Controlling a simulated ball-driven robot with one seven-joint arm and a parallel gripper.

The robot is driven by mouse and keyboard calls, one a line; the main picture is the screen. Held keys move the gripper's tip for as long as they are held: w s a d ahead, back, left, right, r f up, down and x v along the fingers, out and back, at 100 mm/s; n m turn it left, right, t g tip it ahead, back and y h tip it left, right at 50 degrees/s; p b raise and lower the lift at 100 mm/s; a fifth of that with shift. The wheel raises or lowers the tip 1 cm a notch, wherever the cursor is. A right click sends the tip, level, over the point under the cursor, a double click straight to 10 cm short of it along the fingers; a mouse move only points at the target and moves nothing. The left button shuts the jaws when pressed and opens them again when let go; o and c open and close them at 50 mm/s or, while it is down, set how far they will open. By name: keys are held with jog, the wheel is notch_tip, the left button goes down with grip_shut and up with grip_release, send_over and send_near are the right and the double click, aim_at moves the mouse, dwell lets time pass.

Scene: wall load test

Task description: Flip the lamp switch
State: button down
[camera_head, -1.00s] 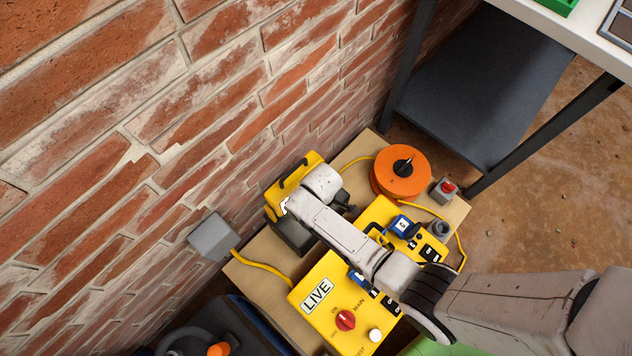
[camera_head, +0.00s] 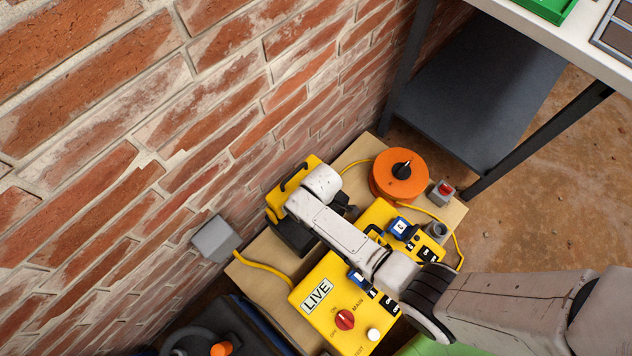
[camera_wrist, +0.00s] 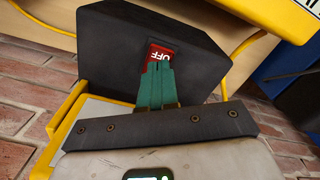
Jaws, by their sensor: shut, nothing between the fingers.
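The lamp (camera_head: 281,193) has a yellow frame and stands on the wooden board against the brick wall, partly covered by my arm in the head view. In the wrist view its dark housing (camera_wrist: 110,50) fills the upper middle. A red switch marked OFF (camera_wrist: 160,51) sits on that housing. My gripper (camera_wrist: 158,66) has green fingers that are shut together and empty. Their tips are right at the lower part of the switch and overlap it; I cannot tell whether they touch. In the head view the fingertips and the switch are not clearly visible.
A yellow box marked LIVE (camera_head: 318,293) with a red knob stands in front of the lamp. An orange cable reel (camera_head: 392,182) and a small grey box with a red button (camera_head: 440,192) are at the right. A grey wall box (camera_head: 214,239) feeds a yellow cable.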

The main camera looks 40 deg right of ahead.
notch_tip(320, 180, up, 4)
jog(key=p, duration=0.4)
jog(key=shift+r, duration=0.2)
jog(key=shift+r, duration=0.1)
dwell(0.3)
jog(key=s+d+r+m+p, duration=0.2)
jog(key=s+r, duration=0.3)
jog(key=r, duration=0.6)
jog(key=s+d+r+m+p, duration=0.3)
jog(key=s+r+p, duration=0.2)
jog(key=r, duration=0.6)
jog(key=s+d+r+m+t+p, duration=0.1)
jog(key=s+d+r+m+p, duration=0.2)
jog(key=s+r, duration=0.3)
notch_tip(320, 180, up, 5)
jog(key=shift+r+m+p, duration=0.1)
jog(key=shift+m+p, duration=0.2)
jog(key=shift+p, duration=0.15)
jog(key=shift+a, duration=0.1)
